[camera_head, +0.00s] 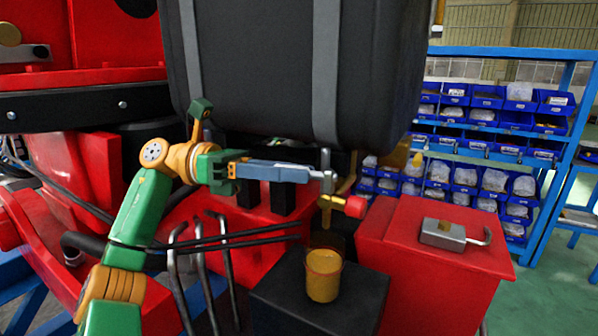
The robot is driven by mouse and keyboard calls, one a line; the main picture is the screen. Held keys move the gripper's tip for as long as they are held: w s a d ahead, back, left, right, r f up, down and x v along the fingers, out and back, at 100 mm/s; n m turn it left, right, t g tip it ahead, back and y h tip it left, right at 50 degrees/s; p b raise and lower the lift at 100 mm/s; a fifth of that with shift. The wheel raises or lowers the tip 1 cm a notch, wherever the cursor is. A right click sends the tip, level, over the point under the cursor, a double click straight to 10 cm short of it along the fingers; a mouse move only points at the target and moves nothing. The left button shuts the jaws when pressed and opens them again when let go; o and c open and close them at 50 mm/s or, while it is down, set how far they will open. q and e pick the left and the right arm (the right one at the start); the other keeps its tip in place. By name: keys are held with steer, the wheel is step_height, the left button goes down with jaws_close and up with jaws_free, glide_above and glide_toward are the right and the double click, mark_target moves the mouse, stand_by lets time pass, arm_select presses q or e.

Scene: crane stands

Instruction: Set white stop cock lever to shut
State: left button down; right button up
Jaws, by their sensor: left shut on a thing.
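My left gripper (328,180) reaches in from the left, below the black tank (270,60). Its grey fingers are shut on a small pale upright piece, which looks like the white stop cock lever (326,158). The fingers hide part of this lever, so its exact angle is hard to tell. A brass valve fitting (328,205) with a red end (355,206) sits just below the fingertips. My right gripper is not in view.
A yellow cup (323,275) stands on a black box (275,300) below the valve. A red box (420,280) at the right carries a grey padlock-like block (443,234). Bent black bars (205,270) rise below my left arm. A blue shelf (500,50) with bins stands behind.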

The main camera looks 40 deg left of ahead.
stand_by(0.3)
arm_select(q)
steer(key=c, duration=0.7)
jaws_free()
steer(key=shift+d, duration=0.1)
steer(key=shift+c, duration=0.2)
